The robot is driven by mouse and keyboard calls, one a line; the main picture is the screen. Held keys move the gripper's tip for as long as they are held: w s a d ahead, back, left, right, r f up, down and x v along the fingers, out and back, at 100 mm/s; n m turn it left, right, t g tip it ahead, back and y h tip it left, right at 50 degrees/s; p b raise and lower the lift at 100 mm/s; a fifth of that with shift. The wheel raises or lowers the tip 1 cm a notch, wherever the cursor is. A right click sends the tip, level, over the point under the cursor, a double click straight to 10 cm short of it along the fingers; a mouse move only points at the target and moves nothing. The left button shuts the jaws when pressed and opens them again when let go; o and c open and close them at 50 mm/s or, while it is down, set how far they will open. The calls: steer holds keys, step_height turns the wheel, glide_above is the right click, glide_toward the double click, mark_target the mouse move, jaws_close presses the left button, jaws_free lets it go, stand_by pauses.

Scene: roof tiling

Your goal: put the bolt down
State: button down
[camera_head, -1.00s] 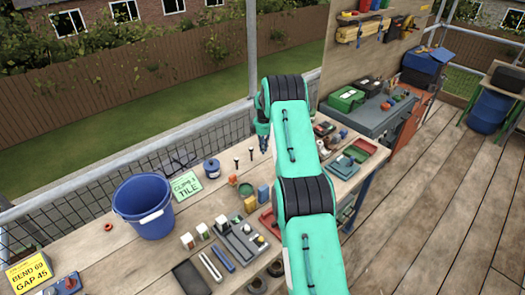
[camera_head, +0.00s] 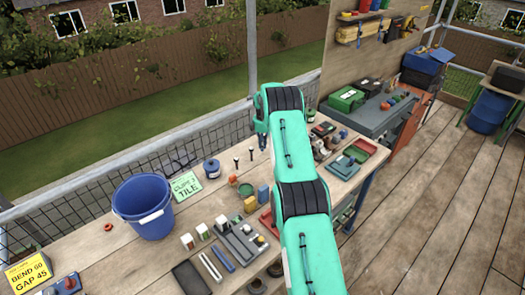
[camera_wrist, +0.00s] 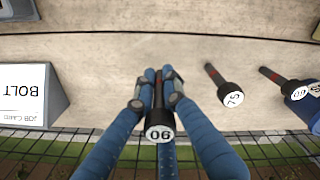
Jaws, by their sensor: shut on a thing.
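My gripper (camera_wrist: 158,88) is shut on a dark bolt (camera_wrist: 159,120) whose round white end label seems to read 90. I cannot tell whether the bolt touches the bench. In the head view my gripper (camera_head: 263,142) is over the far side of the bench, just right of two standing bolts. One is marked 75 (camera_wrist: 228,92) in the wrist view and stands nearest the held bolt. The other, marked 60 (camera_wrist: 290,88), is farther right beside a blue tin (camera_wrist: 306,104).
A white job card reading BOLT (camera_wrist: 28,95) stands left of the gripper in the wrist view. Wire mesh (camera_wrist: 270,150) runs along the bench edge. A blue bucket (camera_head: 143,208), green tile card (camera_head: 186,186) and several tools crowd the bench (camera_head: 105,262). Bare wood lies around the bolts.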

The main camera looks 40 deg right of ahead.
steer(key=shift+f, duration=1.4)
steer(key=c, duration=1.8)
jaws_free()
steer(key=shift+f, duration=0.1)
step_height(320, 180, up, 12)
steer(key=shift+r+p, duration=0.15)
steer(key=shift+p, duration=0.15)
